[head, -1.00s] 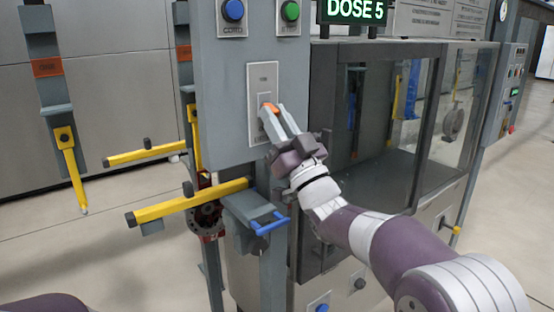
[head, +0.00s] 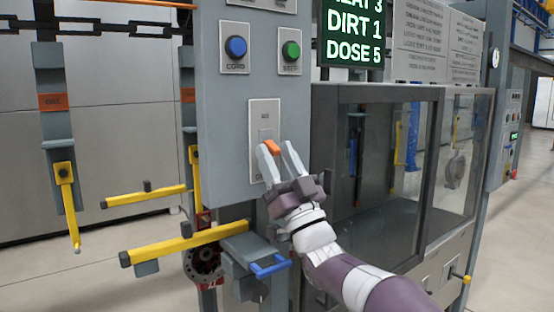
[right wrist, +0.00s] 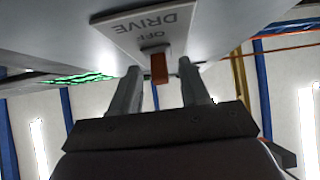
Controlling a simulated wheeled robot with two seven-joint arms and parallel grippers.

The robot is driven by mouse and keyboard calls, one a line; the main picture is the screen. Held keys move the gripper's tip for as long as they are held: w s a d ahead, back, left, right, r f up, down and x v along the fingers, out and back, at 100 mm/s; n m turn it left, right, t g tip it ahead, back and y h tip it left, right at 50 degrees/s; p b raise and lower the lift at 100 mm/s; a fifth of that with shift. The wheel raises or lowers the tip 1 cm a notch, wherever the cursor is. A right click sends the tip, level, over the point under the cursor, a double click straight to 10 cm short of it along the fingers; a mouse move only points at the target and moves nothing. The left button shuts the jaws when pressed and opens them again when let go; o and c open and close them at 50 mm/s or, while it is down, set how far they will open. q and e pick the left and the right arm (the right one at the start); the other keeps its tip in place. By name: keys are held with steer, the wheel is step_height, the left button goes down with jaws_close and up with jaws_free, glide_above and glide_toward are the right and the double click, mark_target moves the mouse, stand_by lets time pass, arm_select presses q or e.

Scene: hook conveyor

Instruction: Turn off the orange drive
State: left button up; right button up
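The orange drive lever (head: 271,147) sticks out from a pale plate (head: 264,110) on the grey post, below the blue and green buttons. In the right wrist view the orange lever (right wrist: 158,68) shows beside the upside-down words OFF and DRIVE on its plate (right wrist: 150,28). My right gripper (head: 277,146) is at the plate from below, fingers open. In the right wrist view the lever's end lies between the two fingertips (right wrist: 159,72), with a gap on each side. My left gripper is not in view.
A blue button (head: 236,47) and a green button (head: 291,51) sit above. Yellow bars (head: 180,243) and a blue handle (head: 270,266) stick out lower left. A glass-sided cabinet (head: 375,160) stands right of the post, under a green-lettered display (head: 352,32).

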steer(key=shift+f, duration=0.15)
steer(key=b+v, duration=0.4)
steer(key=v, duration=0.8)
steer(key=shift+s+d, duration=0.15)
steer(key=shift+s, duration=0.05)
steer(key=shift+f, duration=0.15)
